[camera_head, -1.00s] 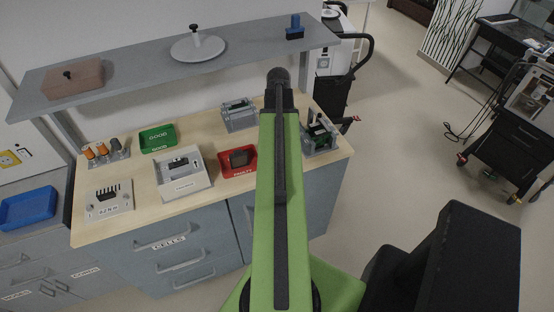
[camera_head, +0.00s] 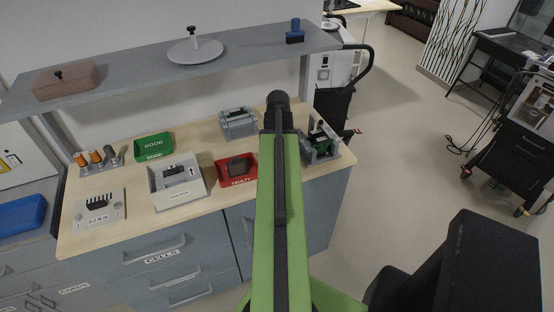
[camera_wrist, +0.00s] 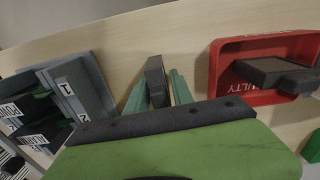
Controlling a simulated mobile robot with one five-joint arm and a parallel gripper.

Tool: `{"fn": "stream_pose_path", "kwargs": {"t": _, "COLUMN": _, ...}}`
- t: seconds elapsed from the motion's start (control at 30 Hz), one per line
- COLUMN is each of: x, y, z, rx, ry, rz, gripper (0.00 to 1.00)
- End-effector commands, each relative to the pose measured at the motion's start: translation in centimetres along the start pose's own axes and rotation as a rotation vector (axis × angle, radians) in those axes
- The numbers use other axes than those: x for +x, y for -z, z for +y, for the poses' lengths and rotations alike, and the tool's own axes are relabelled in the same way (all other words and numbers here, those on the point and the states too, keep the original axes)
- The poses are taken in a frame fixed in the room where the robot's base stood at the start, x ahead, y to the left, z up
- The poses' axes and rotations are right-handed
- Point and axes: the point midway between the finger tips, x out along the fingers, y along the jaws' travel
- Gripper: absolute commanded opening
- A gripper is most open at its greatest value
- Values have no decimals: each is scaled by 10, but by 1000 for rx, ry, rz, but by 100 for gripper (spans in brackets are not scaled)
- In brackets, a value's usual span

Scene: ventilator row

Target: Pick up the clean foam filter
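I cannot tell which thing is the clean foam filter. A dark grey block (camera_head: 238,167) lies in the red tray marked FAULTY (camera_head: 250,181); the block also shows at the right of the wrist view (camera_wrist: 275,73). A grey fixture with green slotted parts (camera_head: 319,144) stands at the bench's right end; it shows at the left of the wrist view (camera_wrist: 87,82). My gripper (camera_wrist: 157,88) shows at the centre of the wrist view, between fixture and tray, with a dark upright piece between two green strips.
The wooden bench (camera_head: 140,207) also holds a green GOOD tray (camera_head: 154,158), a white box (camera_head: 177,205), a slotted plate (camera_head: 98,223) and a grey box (camera_head: 238,134). A shelf (camera_head: 125,85) overhangs the back. Open floor (camera_head: 400,150) lies to the right.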

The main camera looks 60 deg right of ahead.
Motion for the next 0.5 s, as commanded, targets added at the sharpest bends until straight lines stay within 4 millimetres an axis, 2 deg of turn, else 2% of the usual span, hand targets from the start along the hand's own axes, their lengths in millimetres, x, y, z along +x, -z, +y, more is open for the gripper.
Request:
{"fn": "stream_pose_path", "kwargs": {"t": 0.03, "x": 0, "y": 0, "z": 0, "rx": 0, "ry": 0, "rz": 0, "gripper": 20}}
{"fn": "stream_pose_path", "kwargs": {"t": 0.2, "x": 0, "y": 0, "z": 0, "rx": 0, "ry": 0, "rz": 0, "gripper": 0}}
{"fn": "stream_pose_path", "kwargs": {"t": 0.5, "x": 0, "y": 0, "z": 0, "rx": 0, "ry": 0, "rz": 0, "gripper": 0}}
